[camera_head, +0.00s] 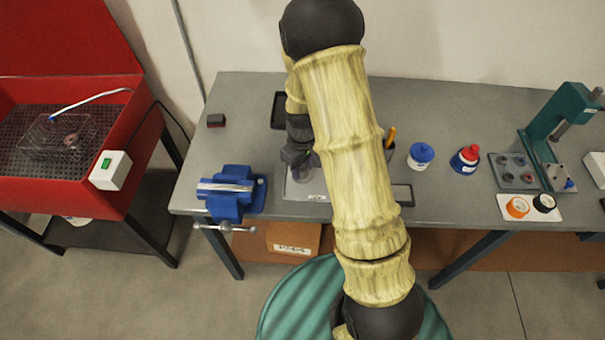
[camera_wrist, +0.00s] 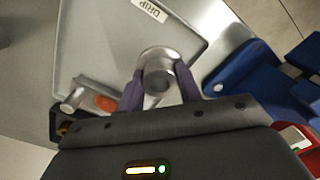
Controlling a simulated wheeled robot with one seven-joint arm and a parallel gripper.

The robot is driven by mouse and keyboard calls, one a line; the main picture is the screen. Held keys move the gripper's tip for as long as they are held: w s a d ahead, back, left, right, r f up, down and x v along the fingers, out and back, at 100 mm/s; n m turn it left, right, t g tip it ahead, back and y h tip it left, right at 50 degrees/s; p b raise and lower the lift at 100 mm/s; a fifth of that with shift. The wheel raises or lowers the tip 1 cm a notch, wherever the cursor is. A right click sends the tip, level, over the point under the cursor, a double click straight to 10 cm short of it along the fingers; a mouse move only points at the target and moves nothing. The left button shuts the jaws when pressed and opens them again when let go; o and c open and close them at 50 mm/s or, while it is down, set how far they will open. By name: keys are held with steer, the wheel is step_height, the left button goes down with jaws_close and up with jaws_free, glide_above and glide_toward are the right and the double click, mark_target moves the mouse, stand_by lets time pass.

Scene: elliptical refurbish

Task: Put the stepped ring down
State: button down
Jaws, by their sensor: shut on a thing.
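The stepped ring (camera_wrist: 158,54) is a silvery metal ring with a round bore. In the wrist view it sits between the two purple fingers of my gripper (camera_wrist: 158,84), which is shut on it. In the head view my gripper (camera_head: 300,160) points down over the grey tray, with the ring (camera_head: 302,173) below it, partly hidden by my arm. The tray, labelled DRIP (camera_wrist: 92,42), lies under the ring in the wrist view and also shows in the head view (camera_head: 296,190). I cannot tell whether the ring touches the tray.
A blue vise (camera_head: 230,195) stands left of the tray. A metal piece with an orange spot (camera_wrist: 105,103) lies near the ring. A blue-capped jar (camera_head: 421,157), a red-capped bottle (camera_head: 465,159) and a green press (camera_head: 548,140) stand to the right. A red wash station (camera_head: 70,120) is far left.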

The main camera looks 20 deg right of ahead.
mark_target(303, 176)
step_height(303, 176, down, 4)
steer(key=shift+w+f+p, duration=0.1)
steer(key=shift+w+p, duration=0.05)
steer(key=shift+p, duration=0.25)
steer(key=shift+d, duration=0.15)
steer(key=shift+s, duration=0.2)
steer(key=shift+f, duration=0.15)
steer(key=c, duration=0.9)
jaws_free()
steer(key=shift+w, duration=0.1)
steer(key=shift+c, duration=0.2)
steer(key=shift+a, duration=0.2)
